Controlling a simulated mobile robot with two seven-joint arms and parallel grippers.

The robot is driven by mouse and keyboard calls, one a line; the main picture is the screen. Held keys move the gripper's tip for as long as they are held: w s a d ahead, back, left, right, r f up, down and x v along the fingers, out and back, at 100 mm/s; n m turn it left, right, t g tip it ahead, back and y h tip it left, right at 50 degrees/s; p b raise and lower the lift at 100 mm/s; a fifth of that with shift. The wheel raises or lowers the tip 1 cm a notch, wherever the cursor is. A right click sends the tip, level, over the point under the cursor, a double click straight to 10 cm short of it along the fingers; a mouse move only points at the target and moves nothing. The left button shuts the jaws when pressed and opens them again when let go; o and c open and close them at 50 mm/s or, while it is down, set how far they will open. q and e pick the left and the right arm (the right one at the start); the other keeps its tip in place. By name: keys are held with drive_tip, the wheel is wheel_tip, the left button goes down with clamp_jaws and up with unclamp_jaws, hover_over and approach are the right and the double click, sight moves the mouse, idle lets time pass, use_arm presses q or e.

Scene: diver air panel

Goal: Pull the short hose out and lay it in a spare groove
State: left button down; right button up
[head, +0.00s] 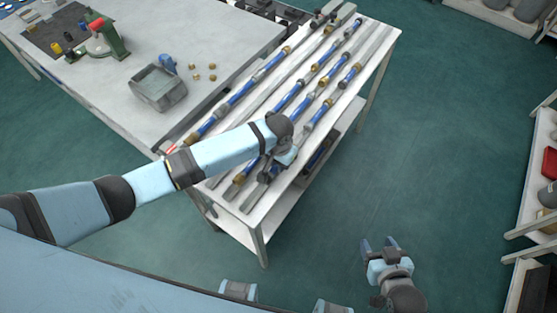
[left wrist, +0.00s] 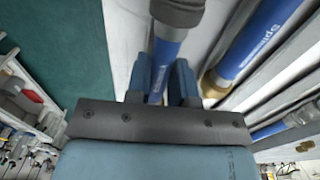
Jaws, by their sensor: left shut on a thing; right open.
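My left gripper (head: 285,156) is over the near part of the white hose rack (head: 250,206). In the left wrist view its two blue fingers are shut on a blue hose (left wrist: 166,55) with a grey end fitting (left wrist: 178,12). In the head view my arm and gripper hide most of this hose. I cannot tell whether it is still down in a groove, or its full length. Several other blue hoses, such as one (head: 317,115) just beyond my gripper, lie in parallel rows. My right gripper (head: 379,246) is open and empty, over the floor right of the rack.
A grey workbench (head: 215,40) adjoins the rack on the left, with a grey bin (head: 158,88), small brass parts and a green-and-red tool (head: 104,40). Another blue hose with a brass end (left wrist: 262,40) lies beside the held one. Shelves stand far right; the floor between is clear.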

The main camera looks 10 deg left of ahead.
use_arm(q)
drive_tip(key=c, duration=0.9)
unclamp_jaws()
wheel_tip(320, 180, up, 14)
drive_tip(key=shift+f, duration=0.1)
drive_tip(key=s+f+t+h, duration=0.1)
drive_tip(key=s+f, duration=0.1)
drive_tip(key=s+d+f+t+h, duration=0.1)
drive_tip(key=s+f+t+h, duration=0.1)
drive_tip(key=s+f, duration=0.1)
drive_tip(key=s+f+t+h+p, duration=0.1)
drive_tip(key=s+f+h, duration=0.1)
drive_tip(key=s+f, duration=0.1)
drive_tip(key=shift+d+n+t, duration=0.35)
drive_tip(key=shift+n+t, duration=0.05)
drive_tip(key=s+a+t, duration=0.1)
drive_tip(key=s+a+f+t, duration=0.1)
drive_tip(key=s, duration=0.1)
drive_tip(key=s+a+t, duration=0.1)
drive_tip(key=a, duration=0.1)
drive_tip(key=shift+s+a+f+n+p, duration=0.1)
drive_tip(key=shift+s+f+n+p, duration=0.2)
drive_tip(key=shift+s+n, duration=0.1)
drive_tip(key=s+a+t+y, duration=0.1)
drive_tip(key=s+a, duration=0.2)
drive_tip(key=s+a+t, duration=0.2)
drive_tip(key=s+a, duration=0.1)
drive_tip(key=s, duration=0.1)
drive_tip(key=shift+a+r+y, duration=0.15)
drive_tip(key=shift+a+y, duration=0.25)
